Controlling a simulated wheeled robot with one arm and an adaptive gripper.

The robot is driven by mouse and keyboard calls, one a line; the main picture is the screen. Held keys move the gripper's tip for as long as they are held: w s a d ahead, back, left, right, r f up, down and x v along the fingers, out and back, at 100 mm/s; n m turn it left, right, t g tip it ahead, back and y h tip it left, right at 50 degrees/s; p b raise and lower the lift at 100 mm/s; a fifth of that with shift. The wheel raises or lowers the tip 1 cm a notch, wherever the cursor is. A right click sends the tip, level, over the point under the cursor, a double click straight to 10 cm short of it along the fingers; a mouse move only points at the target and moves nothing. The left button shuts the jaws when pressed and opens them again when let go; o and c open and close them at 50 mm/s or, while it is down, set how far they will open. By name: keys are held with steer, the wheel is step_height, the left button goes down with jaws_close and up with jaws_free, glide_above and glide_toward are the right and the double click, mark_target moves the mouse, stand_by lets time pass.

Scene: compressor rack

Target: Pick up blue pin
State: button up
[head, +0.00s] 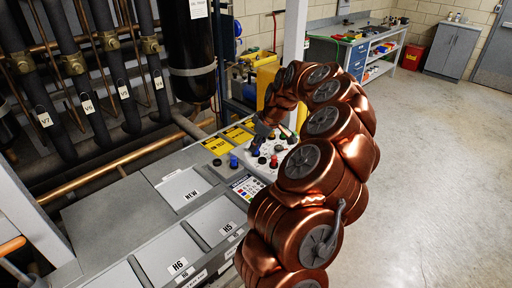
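A small blue pin (233,161) stands upright at the left side of a light panel (243,172) on the grey bench. My gripper (257,140) is a dark shape at the end of my copper arm, over the back of this panel. It is to the right of and behind the blue pin, apart from it. Its fingers are small and dark here, so I cannot tell whether they are open or hold anything. A dark blue bit shows by the fingertips, too small to name.
A red pin (273,161), a black pin (262,160) and several other small pins crowd the panel. Yellow labels (217,146) lie behind it. The bench has pale lids marked REW (185,188) and H5 (218,219). Dark pipes (112,70) rise at left. Open floor (440,150) is at right.

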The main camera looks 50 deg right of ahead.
steer(key=c, duration=0.5)
steer(key=shift+r+b, duration=1.1)
steer(key=shift+r, duration=0.55)
steer(key=s+a+r+b, duration=0.1)
steer(key=s+a+b, duration=0.4)
steer(key=s+a, duration=0.6)
steer(key=shift+s+r+b, duration=0.25)
steer(key=shift+r+b, duration=0.05)
steer(key=shift+b, duration=0.05)
